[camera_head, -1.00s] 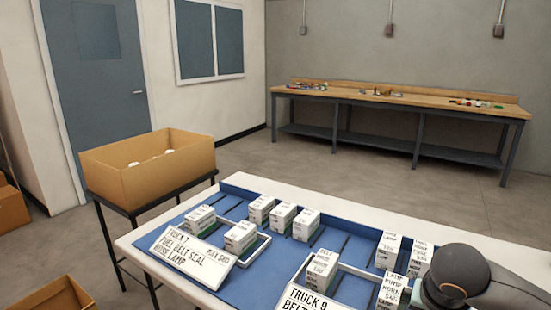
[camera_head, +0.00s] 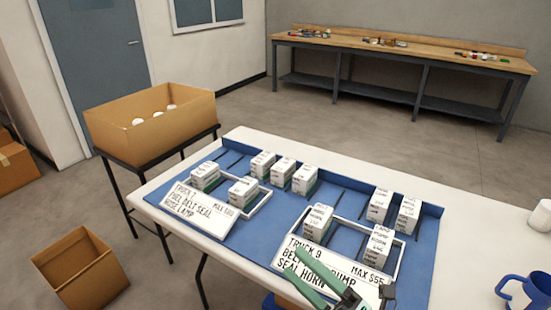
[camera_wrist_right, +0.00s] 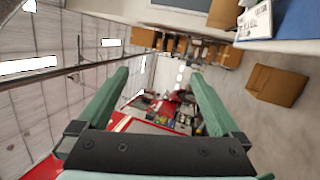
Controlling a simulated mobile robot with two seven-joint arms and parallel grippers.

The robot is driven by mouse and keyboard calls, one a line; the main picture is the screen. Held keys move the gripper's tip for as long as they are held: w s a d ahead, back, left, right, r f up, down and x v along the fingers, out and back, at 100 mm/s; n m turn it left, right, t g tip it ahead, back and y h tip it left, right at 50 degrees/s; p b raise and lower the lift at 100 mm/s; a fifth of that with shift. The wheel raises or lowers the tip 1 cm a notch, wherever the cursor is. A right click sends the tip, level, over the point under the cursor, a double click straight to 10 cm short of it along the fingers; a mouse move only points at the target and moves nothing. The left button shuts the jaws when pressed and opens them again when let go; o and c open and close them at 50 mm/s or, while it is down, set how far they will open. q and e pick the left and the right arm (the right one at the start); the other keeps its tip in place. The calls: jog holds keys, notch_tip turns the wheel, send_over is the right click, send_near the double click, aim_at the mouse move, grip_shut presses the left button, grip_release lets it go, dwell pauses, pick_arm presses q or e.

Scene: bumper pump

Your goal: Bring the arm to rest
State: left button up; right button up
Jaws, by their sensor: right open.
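My right gripper (camera_head: 293,262) shows at the bottom of the head view, its green fingers over the front edge of the table beside the Truck 9 sign (camera_head: 330,267). In the right wrist view (camera_wrist_right: 158,74) the two green fingers stand wide apart with nothing between them. My left gripper is in neither view.
The white table (camera_head: 478,235) carries a blue mat with several white labelled boxes, two trays and the Truck 7 sign (camera_head: 192,210). A blue mug (camera_head: 522,292) and a white cup (camera_head: 541,216) are at right. A cardboard box (camera_head: 150,128) stands on a rack; open floor lies behind.

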jog(key=d+f+m+t+h+p, duration=0.1)
jog(key=d+f+m+t+h, duration=0.1)
jog(key=d+f+m+h, duration=0.8)
pick_arm(q)
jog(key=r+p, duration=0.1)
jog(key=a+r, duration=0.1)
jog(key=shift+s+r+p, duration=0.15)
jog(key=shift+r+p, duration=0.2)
jog(key=shift+p, duration=0.05)
pick_arm(e)
jog(key=s+d+f+m+g+h, duration=0.2)
jog(key=s+f+m+g, duration=0.4)
jog(key=s+f+m, duration=0.6)
notch_tip(320, 180, down, 3)
jog(key=m+h, duration=0.1)
jog(key=m, duration=0.2)
jog(key=shift+m+g+h, duration=0.3)
jog(key=shift+f, duration=0.1)
